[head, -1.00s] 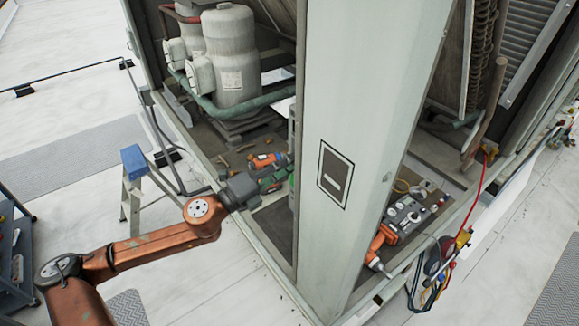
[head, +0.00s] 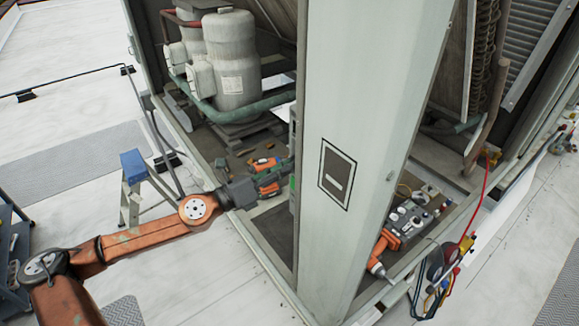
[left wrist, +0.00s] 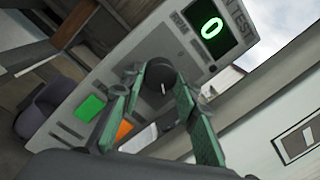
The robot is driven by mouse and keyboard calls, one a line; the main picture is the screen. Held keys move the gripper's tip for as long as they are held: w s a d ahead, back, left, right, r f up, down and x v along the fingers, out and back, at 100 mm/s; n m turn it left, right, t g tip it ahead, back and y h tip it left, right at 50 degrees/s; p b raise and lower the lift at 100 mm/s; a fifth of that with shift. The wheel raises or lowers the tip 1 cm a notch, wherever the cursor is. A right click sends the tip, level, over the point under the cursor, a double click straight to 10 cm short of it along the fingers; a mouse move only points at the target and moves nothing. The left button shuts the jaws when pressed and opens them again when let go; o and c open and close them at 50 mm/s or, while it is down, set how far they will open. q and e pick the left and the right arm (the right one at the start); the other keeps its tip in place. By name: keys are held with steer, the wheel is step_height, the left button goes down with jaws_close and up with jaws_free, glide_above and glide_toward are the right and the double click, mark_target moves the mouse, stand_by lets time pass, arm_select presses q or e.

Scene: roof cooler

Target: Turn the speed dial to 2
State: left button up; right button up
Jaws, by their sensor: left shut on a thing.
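In the left wrist view, the speed dial (left wrist: 161,88) is a dark round knob with a light pointer mark on a grey control panel (left wrist: 150,45). The display (left wrist: 210,30) above it shows a green 0. My left gripper (left wrist: 158,78) has its green-padded fingers on either side of the dial, shut on it. In the head view, my left gripper (head: 279,177) reaches to the panel's edge (head: 292,135) beside the pale post. The panel's face and the dial are hidden there. My right gripper is not in view.
A green button (left wrist: 90,108) and an orange button (left wrist: 124,129) sit near the dial. The wide pale post (head: 375,120) stands right of my left gripper. An orange power tool (head: 384,247) and a case of gauges (head: 408,220) lie beyond it. A stepladder (head: 133,185) stands left.

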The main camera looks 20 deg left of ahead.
arm_select(q)
steer(key=shift+f, duration=0.15)
stand_by(0.3)
steer(key=o, duration=0.9)
steer(key=shift+v, duration=6.05)
steer(key=shift+w+a, duration=0.1)
steer(key=shift+a, duration=0.05)
